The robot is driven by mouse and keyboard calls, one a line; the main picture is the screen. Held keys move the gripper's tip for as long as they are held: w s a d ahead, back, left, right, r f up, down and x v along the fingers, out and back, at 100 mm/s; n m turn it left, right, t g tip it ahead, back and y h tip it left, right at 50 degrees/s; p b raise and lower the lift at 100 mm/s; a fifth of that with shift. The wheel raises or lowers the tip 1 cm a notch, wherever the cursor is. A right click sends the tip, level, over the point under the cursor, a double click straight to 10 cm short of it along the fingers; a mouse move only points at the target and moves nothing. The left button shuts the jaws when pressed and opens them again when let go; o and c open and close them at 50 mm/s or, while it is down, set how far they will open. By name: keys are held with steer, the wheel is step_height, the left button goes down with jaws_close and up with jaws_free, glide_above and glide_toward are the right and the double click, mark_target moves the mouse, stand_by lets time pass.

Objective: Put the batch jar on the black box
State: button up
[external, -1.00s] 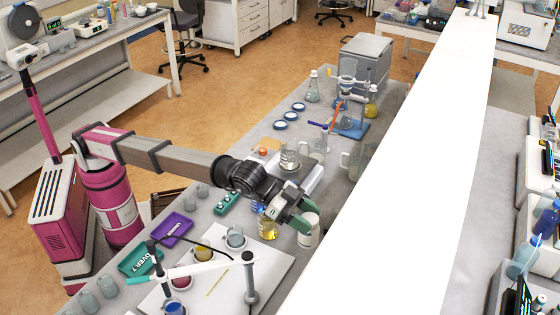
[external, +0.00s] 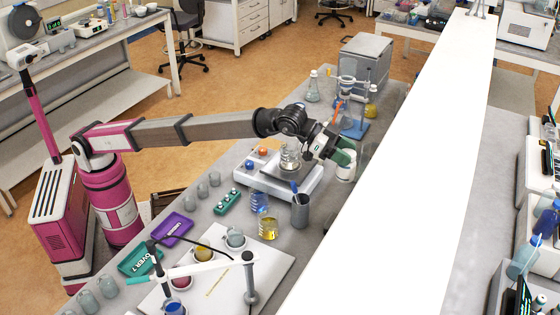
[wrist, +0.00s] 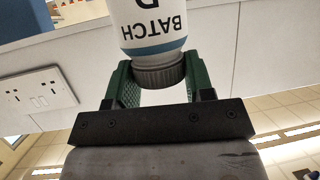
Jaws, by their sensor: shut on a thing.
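The batch jar (external: 346,168) is white with a blue band and a dark ribbed lid. In the wrist view the jar (wrist: 150,25) shows the word BATCH and is gripped at its lid. My gripper (external: 344,153), with green fingers, is shut on it and holds it at the right side of the bench, beyond the balance. I cannot tell its exact height above the bench top. In the wrist view the gripper (wrist: 160,85) has a finger on each side of the lid. I cannot make out a black box in these frames.
A grey pen cup (external: 300,211) and a yellow flask (external: 268,228) stand in front. A retort stand with a blue base (external: 354,129) and a grey cabinet (external: 366,62) stand farther back. A white beam (external: 425,160) crosses on the right.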

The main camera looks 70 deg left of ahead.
steer(key=w+a, duration=0.4)
steer(key=a, duration=0.1)
step_height(320, 180, down, 21)
steer(key=shift+w+a+r, duration=0.1)
stand_by(0.4)
steer(key=shift+f, duration=0.25)
steer(key=o, duration=1)
steer(key=shift+c, duration=0.2)
steer(key=shift+r, duration=0.1)
